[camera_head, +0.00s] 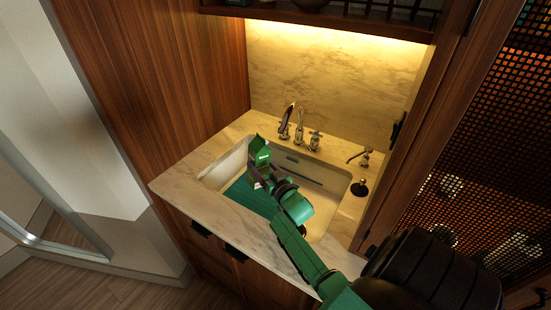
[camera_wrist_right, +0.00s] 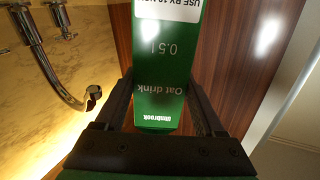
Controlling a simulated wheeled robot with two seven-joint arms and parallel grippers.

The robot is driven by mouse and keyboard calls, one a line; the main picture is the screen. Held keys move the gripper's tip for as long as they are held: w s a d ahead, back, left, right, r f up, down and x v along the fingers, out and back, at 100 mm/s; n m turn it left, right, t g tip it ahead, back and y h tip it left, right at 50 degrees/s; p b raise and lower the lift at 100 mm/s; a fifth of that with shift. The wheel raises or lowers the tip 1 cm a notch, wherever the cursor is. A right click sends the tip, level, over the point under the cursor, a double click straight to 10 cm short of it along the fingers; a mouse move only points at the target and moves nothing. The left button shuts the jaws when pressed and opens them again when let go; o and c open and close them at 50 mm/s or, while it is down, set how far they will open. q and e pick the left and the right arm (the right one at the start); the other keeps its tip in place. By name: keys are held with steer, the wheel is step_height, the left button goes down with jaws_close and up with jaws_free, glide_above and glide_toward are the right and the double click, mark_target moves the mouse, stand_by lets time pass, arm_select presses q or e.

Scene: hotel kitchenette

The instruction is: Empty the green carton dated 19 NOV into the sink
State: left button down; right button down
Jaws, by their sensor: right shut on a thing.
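My right gripper (camera_head: 258,168) is shut on a green carton (camera_head: 260,150) and holds it above the sink (camera_head: 322,205). In the right wrist view the carton (camera_wrist_right: 165,75) stands between the two fingers. It reads "Oat drink" and "0.5 l", upside down in that picture. A white label on it shows "USE BY" and a date that is cut off at the top edge. I cannot tell the carton's exact tilt or whether its spout is open. No liquid is seen coming out. My left gripper is not in view.
A ribbed teal mat (camera_head: 250,196) lies in the left part of the sink. The tap (camera_head: 299,120) with its handles stands behind the basin, and a soap dispenser (camera_head: 362,157) is at the right. A wood panel (camera_head: 185,65) walls the left side; a shelf hangs above.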

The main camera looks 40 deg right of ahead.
mark_target(264, 157)
steer(key=shift+d+n, duration=0.45)
steer(key=shift+n, duration=0.35)
step_height(264, 157, up, 4)
steer(key=p, duration=0.4)
steer(key=shift+a+r, duration=0.1)
steer(key=shift+r, duration=0.05)
